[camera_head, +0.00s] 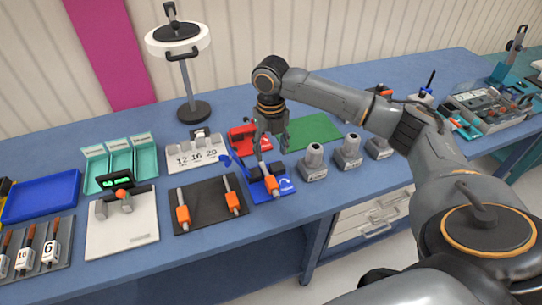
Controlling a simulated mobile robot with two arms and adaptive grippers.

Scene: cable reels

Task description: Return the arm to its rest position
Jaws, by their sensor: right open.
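My right arm reaches in from the right over the blue workbench (140,265). My right gripper (270,150) points down above a blue fixture (284,189) that holds an orange and grey tool (272,182). The fingers are open and stand around or just behind the tool's upper end; whether they touch it I cannot tell. My left gripper does not show.
A black mat (209,212) with two orange-ended rods lies left of the fixture. Several grey posts (314,158) stand to the right. A red piece (240,138) and a green mat (312,131) lie behind. A lamp-like stand (189,82) rises at the back.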

